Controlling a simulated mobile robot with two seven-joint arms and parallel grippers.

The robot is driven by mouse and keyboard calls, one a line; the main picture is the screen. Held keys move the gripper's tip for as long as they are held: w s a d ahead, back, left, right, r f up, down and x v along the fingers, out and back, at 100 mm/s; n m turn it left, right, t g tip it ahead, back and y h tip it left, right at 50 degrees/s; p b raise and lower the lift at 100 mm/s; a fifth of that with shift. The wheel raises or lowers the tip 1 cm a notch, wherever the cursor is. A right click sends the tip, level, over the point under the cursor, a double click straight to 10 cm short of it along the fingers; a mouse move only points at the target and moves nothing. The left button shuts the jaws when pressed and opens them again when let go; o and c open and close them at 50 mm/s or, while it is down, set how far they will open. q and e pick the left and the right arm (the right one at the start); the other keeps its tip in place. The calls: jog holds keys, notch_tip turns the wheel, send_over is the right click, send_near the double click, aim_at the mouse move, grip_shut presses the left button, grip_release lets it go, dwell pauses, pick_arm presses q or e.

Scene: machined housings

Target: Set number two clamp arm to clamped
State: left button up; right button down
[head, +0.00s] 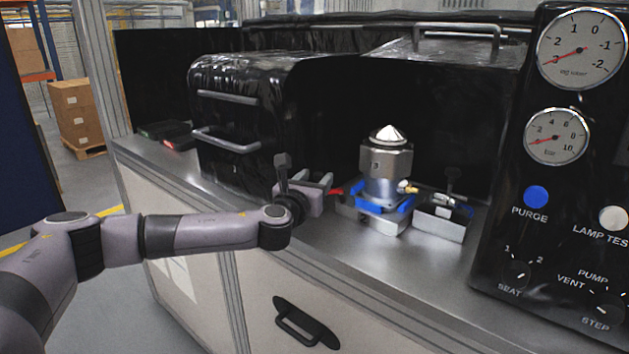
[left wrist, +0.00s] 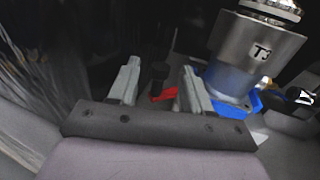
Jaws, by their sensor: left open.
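A metal housing (head: 386,165) with a cone top and a mark reading 3 stands upright in a blue fixture (head: 372,205). It also shows in the left wrist view (left wrist: 255,55), marked T3. A red clamp piece (head: 336,191) is left of the fixture, close to my left gripper (head: 326,184). In the left wrist view, the red piece (left wrist: 165,94) and a black knob (left wrist: 160,73) appear between the open fingers of my left gripper (left wrist: 158,84); contact cannot be told. Another clamp with a black knob (head: 452,176) is at the right. I cannot read which clamp is number two.
A black cabinet with handles (head: 228,100) is behind my left arm. The gauge panel (head: 560,200) bounds the bench at right. The front of the metal benchtop (head: 350,262) is clear.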

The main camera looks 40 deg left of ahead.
pick_arm(q)
grip_shut()
